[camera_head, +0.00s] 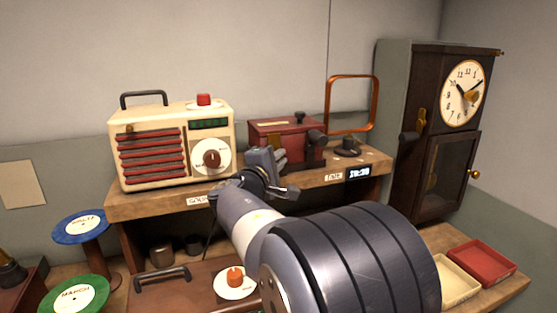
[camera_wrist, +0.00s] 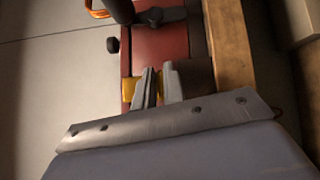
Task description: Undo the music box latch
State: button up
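The music box looks to be the dark red box (camera_head: 262,140) on the wooden shelf, with a dark knob on top and a dark crank-like part (camera_head: 316,138) at its right. Its red face (camera_wrist: 160,44) fills the middle of the wrist view, with a yellow plate (camera_wrist: 128,89) at its left edge. My gripper (camera_head: 266,158) is in front of the box's left part. In the wrist view its two grey fingers (camera_wrist: 158,86) point at the box with a narrow gap between them. I see nothing held. I cannot make out a latch; the fingers cover part of the front.
A cream radio (camera_head: 180,140) stands left of the box. A tall clock (camera_head: 432,130) stands at the far right. Below are a brown case (camera_head: 190,293) and two trays (camera_head: 482,263).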

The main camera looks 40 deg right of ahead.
grip_shut()
jog(key=shift+r+p, duration=0.15)
jog(key=shift+p, duration=0.15)
jog(key=shift+s+a+r+n+g+y+p, duration=0.1)
jog(key=shift+s+r+n+g+y+p, duration=0.2)
jog(key=shift+r+n+g+y+p, duration=1.7)
jog(key=shift+s+a+r+n+g+y+p, duration=0.1)
jog(key=shift+s+r+n+g+p, duration=0.5)
jog(key=shift+p, duration=2.65)
jog(key=shift+a+r+n+g+y+p, duration=0.1)
jog(key=shift+r+n+g+y+p, duration=1.05)
jog(key=shift+g+p, duration=1.1)
jog(key=shift+f+t+p, duration=0.1)
jog(key=shift+t+p, duration=0.15)
jog(key=shift+p, duration=0.1)
jog(key=o, duration=0.5)
grip_release()
